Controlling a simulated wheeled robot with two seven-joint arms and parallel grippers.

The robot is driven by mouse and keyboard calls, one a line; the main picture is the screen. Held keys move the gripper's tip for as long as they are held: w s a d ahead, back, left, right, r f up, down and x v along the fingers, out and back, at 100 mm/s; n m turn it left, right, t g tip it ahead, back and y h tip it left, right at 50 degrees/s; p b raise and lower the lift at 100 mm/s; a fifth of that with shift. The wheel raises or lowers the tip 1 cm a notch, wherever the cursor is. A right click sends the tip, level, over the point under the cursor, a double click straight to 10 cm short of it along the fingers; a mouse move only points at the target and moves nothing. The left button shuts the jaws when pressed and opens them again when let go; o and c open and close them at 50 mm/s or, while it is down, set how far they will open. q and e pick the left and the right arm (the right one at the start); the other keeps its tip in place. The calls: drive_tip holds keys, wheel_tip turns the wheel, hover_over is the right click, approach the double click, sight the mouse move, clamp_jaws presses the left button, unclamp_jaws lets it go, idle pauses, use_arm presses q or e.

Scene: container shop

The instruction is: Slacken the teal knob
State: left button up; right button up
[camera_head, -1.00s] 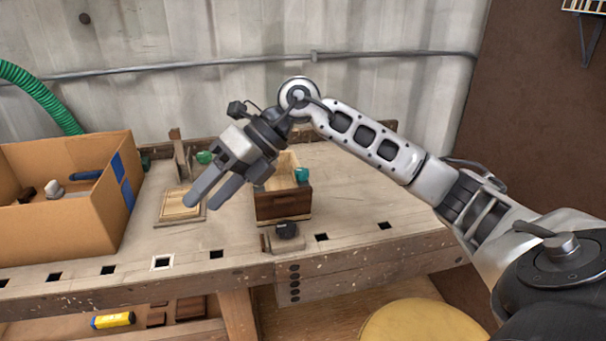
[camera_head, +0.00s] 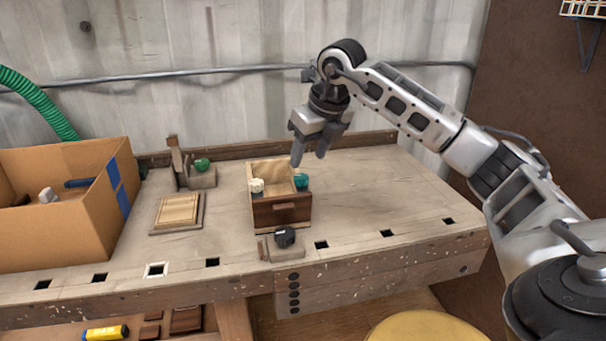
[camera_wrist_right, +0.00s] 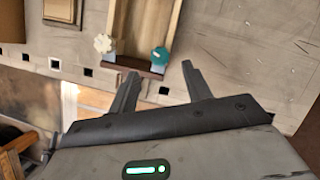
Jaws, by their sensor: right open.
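The teal knob (camera_head: 301,181) sits at the right front corner of a small wooden box (camera_head: 281,214) on the workbench. It also shows in the right wrist view (camera_wrist_right: 160,56), just beyond and between the fingertips. My right gripper (camera_head: 309,160) is open and empty, pointing down just above the teal knob, apart from it. In the right wrist view its two fingers (camera_wrist_right: 159,72) are spread. A cream knob (camera_head: 257,186) sits at the box's left front corner. My left gripper is not in view.
A black knob (camera_head: 285,237) is at the bench's front edge. A green knob (camera_head: 203,164) on a wooden fixture, a wooden panel (camera_head: 178,210) and a cardboard box (camera_head: 95,225) stand to the left. The bench right of the wooden box is clear.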

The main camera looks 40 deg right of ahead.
sight(301, 176)
drive_tip(key=x, duration=0.6)
drive_tip(key=shift+r, duration=0.1)
drive_tip(key=c, duration=1)
